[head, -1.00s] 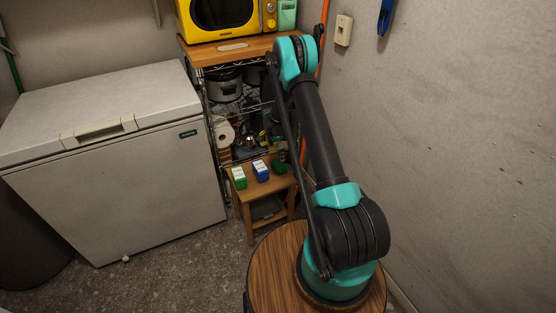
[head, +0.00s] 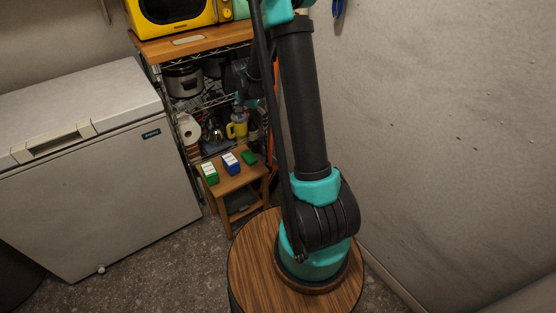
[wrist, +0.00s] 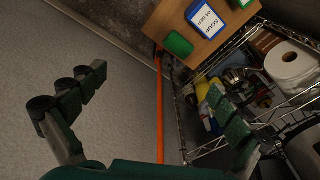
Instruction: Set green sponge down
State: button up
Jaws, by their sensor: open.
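The green sponge (head: 249,157) lies on the small wooden stool (head: 233,181), near its right back corner in the head view. In the wrist view the sponge (wrist: 178,44) rests on the stool top (wrist: 160,19) close to its edge. My gripper (wrist: 160,88) is open, with its two fingers spread wide and nothing between them. The sponge is beyond the fingertips and apart from them. In the head view my arm hides part of the area right of the stool.
A blue-and-white box (head: 230,163) and a green-and-white box (head: 209,173) stand on the stool beside the sponge. Behind is a wire rack (head: 207,103) with a paper roll (head: 188,129) and yellow jug (head: 237,127). A white chest freezer (head: 110,185) stands left; a wall is right.

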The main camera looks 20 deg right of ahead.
jog(key=s+d+r+n+t, duration=0.15)
jog(key=s+r+n, duration=0.4)
jog(key=s, duration=0.85)
jog(key=s+n+t, duration=0.1)
jog(key=s+n, duration=0.2)
jog(key=s, duration=1.3)
jog(key=shift+s+d+r+n+y, duration=0.15)
jog(key=shift+d+n+y, duration=0.2)
jog(key=shift+d+y, duration=0.05)
